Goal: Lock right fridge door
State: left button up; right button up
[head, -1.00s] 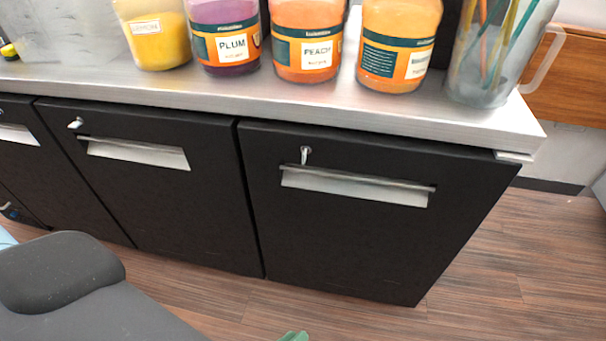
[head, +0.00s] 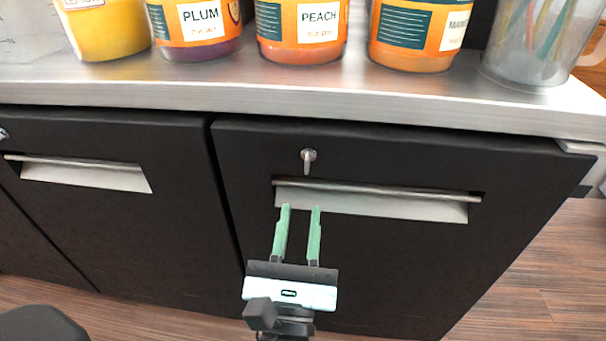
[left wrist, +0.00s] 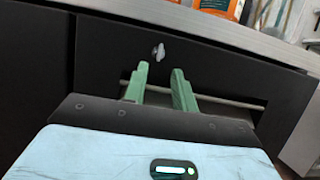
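The right fridge door (head: 400,265) is black and looks shut, with a long silver recessed handle (head: 400,203). A small silver key (head: 308,160) sits in the lock above the left part of the handle and hangs down. The key also shows in the left wrist view (left wrist: 158,51). My left gripper (head: 300,208) has two green fingers pointing up toward the door. They are apart with nothing between them. The fingertips appear below the key, over the left end of the handle; the left wrist view (left wrist: 160,69) also shows them below the key. My right gripper is not in view.
A metal counter (head: 300,98) overhangs the doors, with jars labelled plum (head: 200,25) and peach (head: 310,25), other jars and a clear pitcher (head: 530,40) near its edge. Another door (head: 110,215) with a handle is to the left. Wood floor (head: 520,290) is clear at right.

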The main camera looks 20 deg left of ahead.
aim_at(306, 169)
pick_arm(q)
jog(key=shift+p+x, duration=0.6)
jog(key=shift+x, duration=3.25)
grip_shut()
